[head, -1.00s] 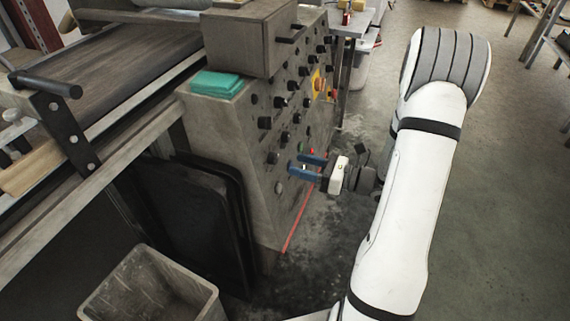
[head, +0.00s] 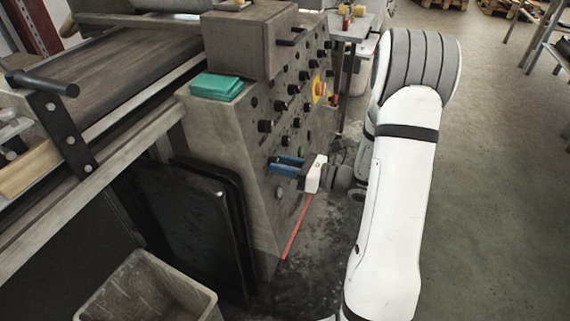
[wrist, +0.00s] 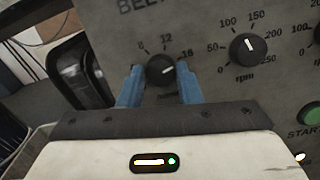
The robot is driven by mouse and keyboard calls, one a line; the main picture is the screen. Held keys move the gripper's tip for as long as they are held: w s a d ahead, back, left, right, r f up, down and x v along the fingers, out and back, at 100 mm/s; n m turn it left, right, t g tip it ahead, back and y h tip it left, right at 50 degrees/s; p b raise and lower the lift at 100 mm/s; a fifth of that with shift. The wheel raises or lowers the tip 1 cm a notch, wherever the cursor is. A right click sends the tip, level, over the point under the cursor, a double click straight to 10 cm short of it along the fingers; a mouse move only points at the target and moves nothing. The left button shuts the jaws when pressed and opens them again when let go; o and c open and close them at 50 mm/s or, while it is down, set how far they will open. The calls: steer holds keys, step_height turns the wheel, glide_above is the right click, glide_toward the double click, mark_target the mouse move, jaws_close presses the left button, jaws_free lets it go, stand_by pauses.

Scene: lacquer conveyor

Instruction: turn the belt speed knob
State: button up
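The belt speed knob (wrist: 160,70) is a round black knob with a white pointer line, in the wrist view under a partly cut-off "BEL" label. Its pointer points to the right, near the 16 mark. My gripper (wrist: 159,76) has its two blue fingers on the left and right of the knob, with narrow gaps that look free; contact is hard to judge. In the head view my gripper (head: 273,165) is at the lower part of the control panel (head: 260,205), and the fingers hide the knob there.
In the wrist view, an rpm knob (wrist: 248,49) and a green start button (wrist: 311,114) lie to the right. The head view shows several other black knobs above, a grey bin (head: 148,290) below left, and dark boards (head: 190,210) leaning beside the panel.

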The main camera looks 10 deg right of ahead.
steer(key=c, duration=0.4)
steer(key=shift+d, duration=0.15)
steer(key=shift+c, duration=0.5)
steer(key=shift+n, duration=0.3)
